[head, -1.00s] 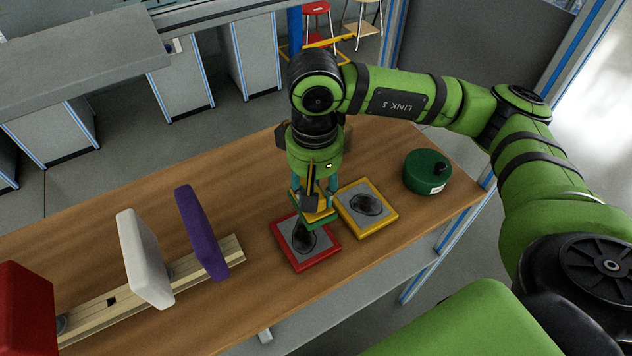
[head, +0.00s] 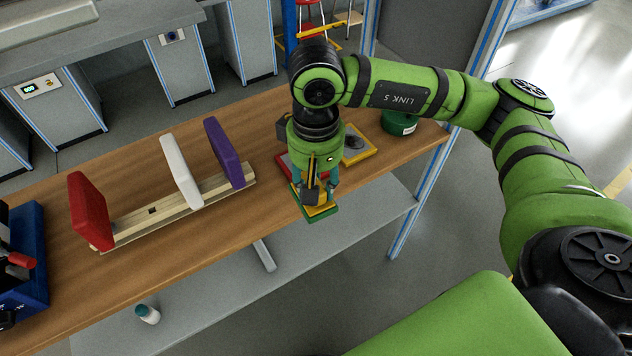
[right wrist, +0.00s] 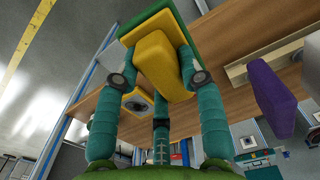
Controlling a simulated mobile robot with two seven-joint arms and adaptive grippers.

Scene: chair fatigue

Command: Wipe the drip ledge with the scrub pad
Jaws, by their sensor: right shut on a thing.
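My right gripper (head: 319,189) is shut on the scrub pad (head: 318,213), which has a yellow grip on a green base. It holds the pad near the table's front edge, in front of the red-framed plate (head: 284,164); in the right wrist view the pad (right wrist: 160,60) sits between the fingers. The arm and gripper hide most of the red-framed plate. Behind it lies a yellow-framed plate (head: 365,153) with a dark smear on its grey face. I cannot tell which surface is called the drip ledge. My left gripper is not in view.
A wooden rail (head: 165,219) carries upright red (head: 90,212), white (head: 181,170) and purple (head: 224,153) pads. A green canister (head: 401,122) stands at the table's right end. A blue crate (head: 22,262) is at the left. A bottle (head: 147,314) is on the lower shelf.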

